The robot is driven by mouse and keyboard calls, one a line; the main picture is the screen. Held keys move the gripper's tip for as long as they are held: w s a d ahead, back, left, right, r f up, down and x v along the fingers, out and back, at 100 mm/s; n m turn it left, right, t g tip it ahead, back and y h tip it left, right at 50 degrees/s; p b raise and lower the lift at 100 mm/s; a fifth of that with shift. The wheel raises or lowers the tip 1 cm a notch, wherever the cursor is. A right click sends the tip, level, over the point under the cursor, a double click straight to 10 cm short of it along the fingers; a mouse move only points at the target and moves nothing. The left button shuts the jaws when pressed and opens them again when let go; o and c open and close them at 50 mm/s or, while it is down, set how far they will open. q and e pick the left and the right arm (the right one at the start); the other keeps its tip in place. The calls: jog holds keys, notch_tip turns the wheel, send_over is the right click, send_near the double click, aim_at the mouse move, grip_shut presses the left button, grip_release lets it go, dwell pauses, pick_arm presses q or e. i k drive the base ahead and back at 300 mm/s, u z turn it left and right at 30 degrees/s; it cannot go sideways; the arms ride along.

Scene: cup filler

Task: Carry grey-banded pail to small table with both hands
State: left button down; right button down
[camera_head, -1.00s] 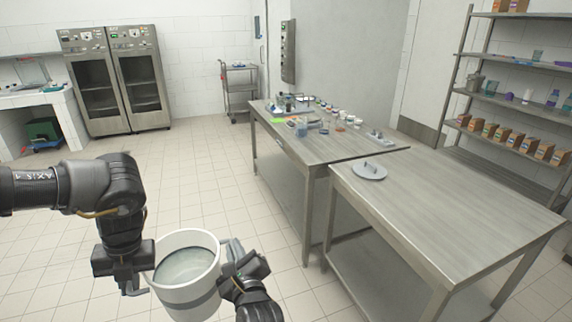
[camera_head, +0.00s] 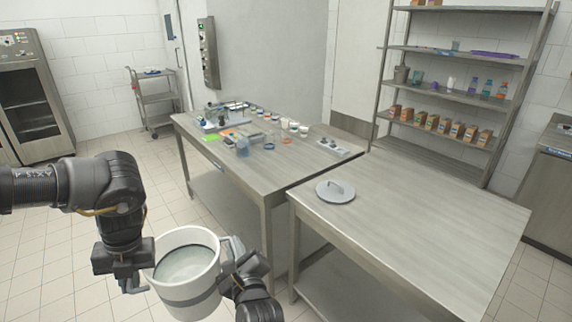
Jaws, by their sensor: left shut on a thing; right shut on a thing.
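The white pail with a grey band (camera_head: 189,299) is held in front of me, low in the head view, its open top showing a pale, greyish inside. My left gripper (camera_head: 134,284) is shut on its left side. My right gripper (camera_head: 232,262) is shut on its right side, partly hidden by its own wrist. The pail is upright or nearly so, above the floor. The nearer steel table (camera_head: 430,225) stands to the right of the pail, with a round grey lid with a handle (camera_head: 335,192) on its left part.
A longer steel table (camera_head: 245,175) adjoins it behind, crowded with cups, jars and small items at its far end. A shelf rack (camera_head: 450,90) with boxes and bottles stands behind right. A cart (camera_head: 155,100) and a steel cabinet (camera_head: 32,95) stand at the back left. Tiled floor on the left is free.

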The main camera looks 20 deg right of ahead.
aim_at(414, 224)
jog(key=z, duration=0.45)
jog(key=i, duration=0.95)
jog(key=z, duration=1.25)
jog(key=i, duration=0.65)
jog(key=z, duration=0.8)
